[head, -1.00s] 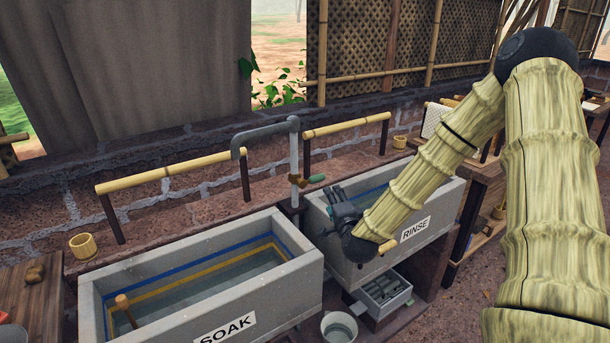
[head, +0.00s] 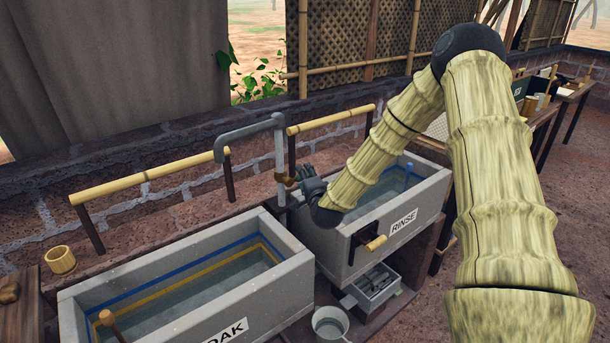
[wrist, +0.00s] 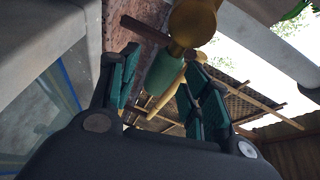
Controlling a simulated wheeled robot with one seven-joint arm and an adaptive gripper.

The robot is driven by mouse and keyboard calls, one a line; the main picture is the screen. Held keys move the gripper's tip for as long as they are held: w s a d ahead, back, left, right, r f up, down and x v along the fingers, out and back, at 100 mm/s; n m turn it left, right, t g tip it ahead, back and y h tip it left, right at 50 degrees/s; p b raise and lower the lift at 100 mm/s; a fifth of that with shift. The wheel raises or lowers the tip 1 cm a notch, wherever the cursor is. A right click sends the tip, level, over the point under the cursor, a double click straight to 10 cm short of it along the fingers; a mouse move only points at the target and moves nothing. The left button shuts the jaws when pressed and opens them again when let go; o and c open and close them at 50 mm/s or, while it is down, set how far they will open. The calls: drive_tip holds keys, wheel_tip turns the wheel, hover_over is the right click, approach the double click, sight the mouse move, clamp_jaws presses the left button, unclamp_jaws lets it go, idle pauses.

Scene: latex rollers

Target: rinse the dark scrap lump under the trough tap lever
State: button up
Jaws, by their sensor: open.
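My gripper (head: 303,178) is open beside the tap post, above the left end of the rinse trough (head: 345,250). In the wrist view the tap lever's green handle (wrist: 165,72) lies between my spread fingers, with a brass body (wrist: 192,22) beyond. I cannot tell whether a finger touches it. In the head view the lever's brass part (head: 283,178) shows at the grey tap pipe (head: 280,145); my gripper hides the green handle. A brown lump (head: 9,291) is cut off at the left edge, on a wooden table; I cannot tell whether it is the dark scrap lump.
The soak trough (head: 185,310) stands left of the rinse trough, with a wooden handle (head: 110,322) sticking up in it. Bamboo rails (head: 150,180) run behind. A bucket (head: 330,322) and a grey tray (head: 372,290) sit low in front. A bamboo cup (head: 60,261) stands on the left ledge.

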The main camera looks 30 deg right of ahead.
drive_tip(key=shift+x, duration=0.85)
clamp_jaws()
